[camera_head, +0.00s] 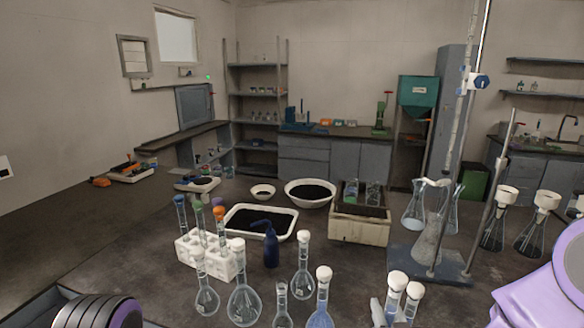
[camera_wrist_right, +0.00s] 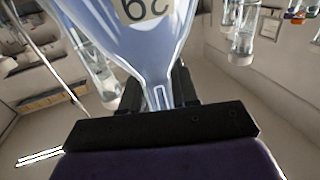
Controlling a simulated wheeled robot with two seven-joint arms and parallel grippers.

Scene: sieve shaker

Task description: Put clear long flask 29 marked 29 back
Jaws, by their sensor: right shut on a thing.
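A clear, bluish glass flask (camera_wrist_right: 135,40) with a pale label fills the upper middle of the right wrist view. The label shows upside down and reads like 29. My right gripper (camera_wrist_right: 160,92) is shut on its narrow part, one black finger on each side. In the head view, a grey part of my right gripper seems to show at the bottom edge, beside two white-stoppered flask necks (camera_head: 397,290). I cannot tell which of these is the held flask. My left gripper is out of view; only part of my left arm shows at the lower left.
Several white-stoppered long flasks (camera_head: 243,290) stand along the front. Behind them are a white rack (camera_head: 203,262) with coloured-capped tubes, a blue wash bottle (camera_head: 270,246), a black-filled tray (camera_head: 285,215) and a box (camera_head: 358,232). A stand (camera_head: 430,262) rises at right.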

